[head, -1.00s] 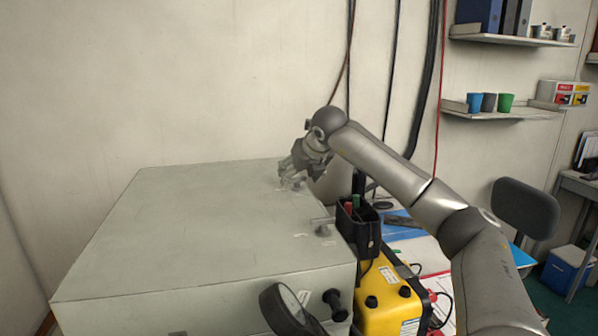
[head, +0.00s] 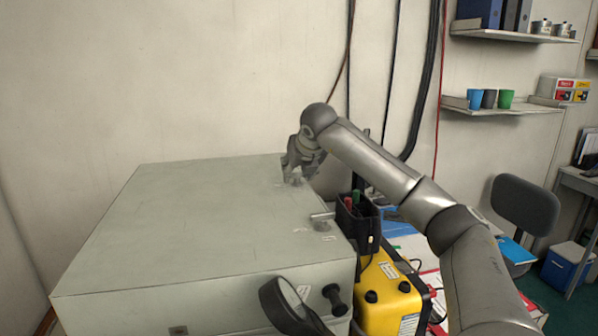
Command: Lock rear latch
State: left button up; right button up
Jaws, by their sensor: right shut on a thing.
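The rear latch (head: 297,183) is a small grey fitting on top of the pale green-grey panel box (head: 190,225), near its far right edge. My right gripper (head: 294,177) points down over it with its fingers shut on it. The fingers and wrist hide most of the latch, so its exact angle cannot be made out. A second latch (head: 321,221) with a light handle sits nearer on the same right edge of the box top. My left gripper is not in view.
A black holder (head: 355,218) with red and green items stands just right of the box. A yellow unit (head: 388,296) is below it. The box top's left and middle are clear.

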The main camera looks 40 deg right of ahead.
dwell(0.3)
jog(key=o, duration=1)
jog(key=v, duration=1.2)
jog(key=shift+w+a, duration=0.1)
